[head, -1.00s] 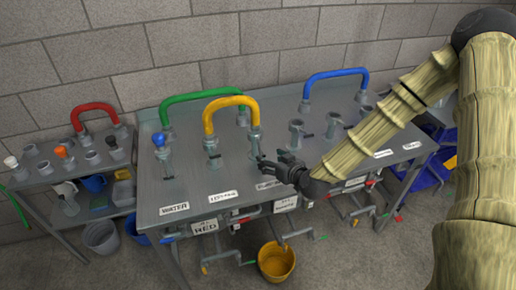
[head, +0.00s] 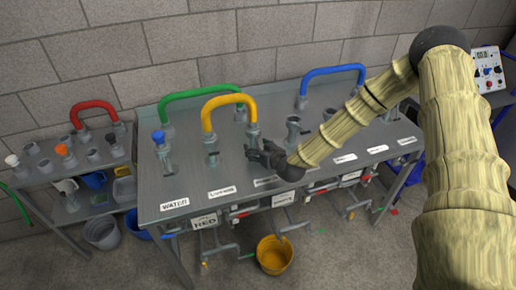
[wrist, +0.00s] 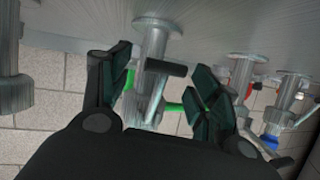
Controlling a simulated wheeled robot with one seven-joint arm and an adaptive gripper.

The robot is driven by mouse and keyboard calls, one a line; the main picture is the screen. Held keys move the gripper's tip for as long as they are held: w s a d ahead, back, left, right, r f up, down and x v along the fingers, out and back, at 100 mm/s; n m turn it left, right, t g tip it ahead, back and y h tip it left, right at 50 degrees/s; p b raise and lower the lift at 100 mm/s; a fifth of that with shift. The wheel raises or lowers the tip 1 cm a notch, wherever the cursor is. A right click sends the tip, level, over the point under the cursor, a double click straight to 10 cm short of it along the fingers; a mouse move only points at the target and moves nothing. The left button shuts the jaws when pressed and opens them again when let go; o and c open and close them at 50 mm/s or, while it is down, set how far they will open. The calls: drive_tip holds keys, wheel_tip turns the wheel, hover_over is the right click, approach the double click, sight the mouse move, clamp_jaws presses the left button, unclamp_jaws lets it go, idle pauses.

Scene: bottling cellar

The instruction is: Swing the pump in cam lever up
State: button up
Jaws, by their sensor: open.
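The workbench (head: 235,165) carries several metal couplings. A yellow hose (head: 228,99) arches between two of them, and my gripper (head: 262,152) is at its right-hand coupling (head: 252,131). The label in front of it is partly covered by my gripper. In the wrist view, a metal coupling (wrist: 154,45) stands between my open fingers (wrist: 168,74). A short dark cam lever (wrist: 166,67) sticks out sideways from it, in the gap between the fingertips. I see no clear contact. The coupling's far end is partly hidden by the left finger.
A green hose (head: 196,95) runs behind the yellow one; a blue hose (head: 334,72) arches farther right. A bare coupling (head: 293,129) stands right of my gripper. A side table (head: 78,165) with a red hose is at left. A yellow bucket (head: 274,255) stands on the floor.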

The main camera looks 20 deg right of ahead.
drive_tip(key=shift+c, duration=0.2)
clamp_jaws()
